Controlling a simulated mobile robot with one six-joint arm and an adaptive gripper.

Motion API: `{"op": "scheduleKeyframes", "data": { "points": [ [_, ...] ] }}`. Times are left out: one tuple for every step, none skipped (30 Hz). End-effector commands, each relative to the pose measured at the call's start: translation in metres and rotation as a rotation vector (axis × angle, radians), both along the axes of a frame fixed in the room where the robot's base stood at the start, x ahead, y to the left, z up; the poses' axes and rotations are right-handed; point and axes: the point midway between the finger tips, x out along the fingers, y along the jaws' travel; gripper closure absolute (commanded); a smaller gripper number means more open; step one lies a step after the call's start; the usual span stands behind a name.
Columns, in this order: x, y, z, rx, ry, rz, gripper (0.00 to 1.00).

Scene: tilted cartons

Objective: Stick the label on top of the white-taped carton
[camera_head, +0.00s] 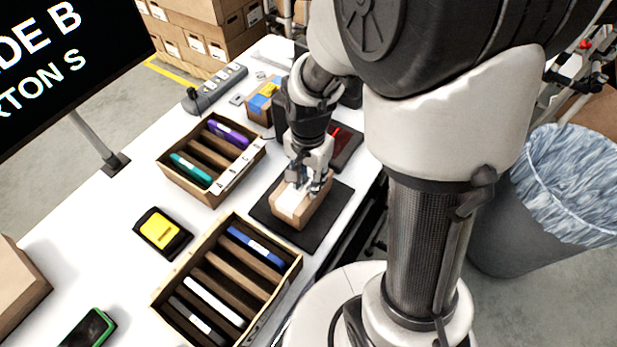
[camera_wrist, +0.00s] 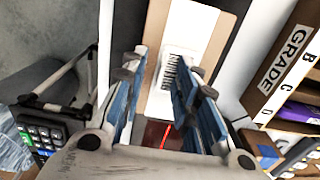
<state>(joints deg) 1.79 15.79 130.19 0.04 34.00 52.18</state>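The white-taped carton (camera_head: 309,208) is a small brown box on a black mat, with a white strip along its top. In the wrist view its white-taped top (camera_wrist: 195,32) runs down between my fingers. A white label (camera_wrist: 174,72) with a black barcode shows over the taped top, near the right finger. It appears to lie flat there, though contact is hard to judge. My gripper (camera_head: 301,180) points down over the carton's far part. In the wrist view its blue-padded fingers (camera_wrist: 160,80) stand apart, with the carton top visible between them.
Partitioned boxes (camera_head: 212,160) (camera_head: 232,280) holding coloured items stand left of the mat (camera_head: 328,222). A dark device with a red light (camera_head: 345,145) sits behind the carton. A yellow-and-black device (camera_head: 162,233) lies left. A lined bin (camera_head: 520,225) stands right, off the table.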

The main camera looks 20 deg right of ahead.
Motion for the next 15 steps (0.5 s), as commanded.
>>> {"op": "scheduleKeyframes", "data": {
  "points": [
    [0.000,0.000,0.000,0.000,0.000,0.000,0.72],
    [0.000,0.000,0.000,0.000,0.000,0.000,0.72],
    [0.000,0.000,0.000,0.000,0.000,0.000,0.72],
    [0.000,0.000,0.000,0.000,0.000,0.000,0.72],
    [0.000,0.000,0.000,0.000,0.000,0.000,0.72],
    [0.000,0.000,0.001,0.001,-0.001,0.000,0.72],
    [0.000,0.000,0.001,0.000,-0.001,0.000,0.72],
    [0.000,0.000,0.003,0.000,-0.001,0.000,0.72],
    [0.001,0.000,0.006,0.000,-0.003,0.000,0.72],
    [0.001,0.000,0.009,0.000,-0.004,0.000,0.72],
    [0.001,0.000,0.012,0.000,-0.005,0.000,0.72],
    [0.001,0.000,0.019,0.000,-0.005,0.000,0.72],
    [0.002,0.000,0.024,0.000,-0.006,0.000,0.72],
    [0.001,0.000,0.030,0.000,-0.006,0.000,0.72],
    [0.002,0.000,0.039,-0.001,-0.008,0.000,0.72]
  ]
}}
